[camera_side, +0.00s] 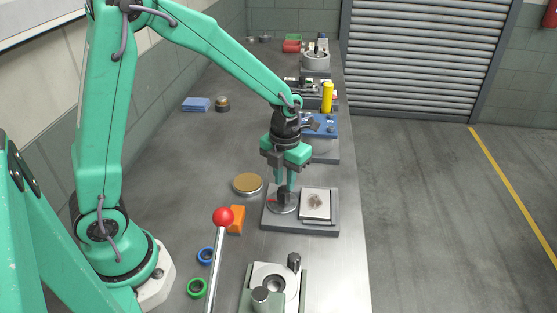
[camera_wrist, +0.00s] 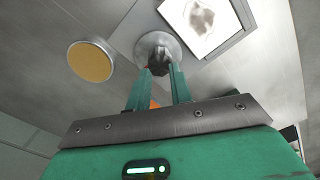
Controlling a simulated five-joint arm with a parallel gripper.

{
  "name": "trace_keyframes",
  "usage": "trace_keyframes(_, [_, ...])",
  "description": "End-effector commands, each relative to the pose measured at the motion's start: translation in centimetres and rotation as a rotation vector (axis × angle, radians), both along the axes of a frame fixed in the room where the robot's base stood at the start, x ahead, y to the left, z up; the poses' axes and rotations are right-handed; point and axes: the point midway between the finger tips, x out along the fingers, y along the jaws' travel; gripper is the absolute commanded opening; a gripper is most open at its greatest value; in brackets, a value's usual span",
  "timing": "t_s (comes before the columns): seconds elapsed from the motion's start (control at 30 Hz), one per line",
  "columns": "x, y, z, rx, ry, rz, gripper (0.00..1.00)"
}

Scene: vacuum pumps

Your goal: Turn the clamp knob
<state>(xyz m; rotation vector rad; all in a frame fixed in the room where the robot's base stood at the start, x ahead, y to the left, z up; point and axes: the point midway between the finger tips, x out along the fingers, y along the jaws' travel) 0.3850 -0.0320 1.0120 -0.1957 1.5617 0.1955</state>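The clamp knob (camera_wrist: 159,58) is a small dark knob on a round metal disc. It also shows in the side view (camera_side: 283,195), on the left part of a grey base plate (camera_side: 315,231). My gripper (camera_side: 284,186) points down over it with two green fingers. In the wrist view my gripper (camera_wrist: 162,70) has its fingers apart, with the tips at the two sides of the knob. The fingertips partly hide the knob, and I cannot tell whether they touch it.
A pale square block (camera_side: 317,205) stands right of the knob on the same plate. A tan disc (camera_side: 247,184) and an orange block (camera_side: 236,219) lie to the left. A red-balled lever (camera_side: 223,217) rises in front. Blue and yellow equipment (camera_side: 327,97) stands behind.

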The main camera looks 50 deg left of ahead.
Motion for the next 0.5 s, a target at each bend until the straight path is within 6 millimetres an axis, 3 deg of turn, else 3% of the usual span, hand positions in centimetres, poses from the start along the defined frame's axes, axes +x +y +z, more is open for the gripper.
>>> trace_keyframes(0.5, [0.01,0.0,1.1,0.0,0.0,0.0,0.22])
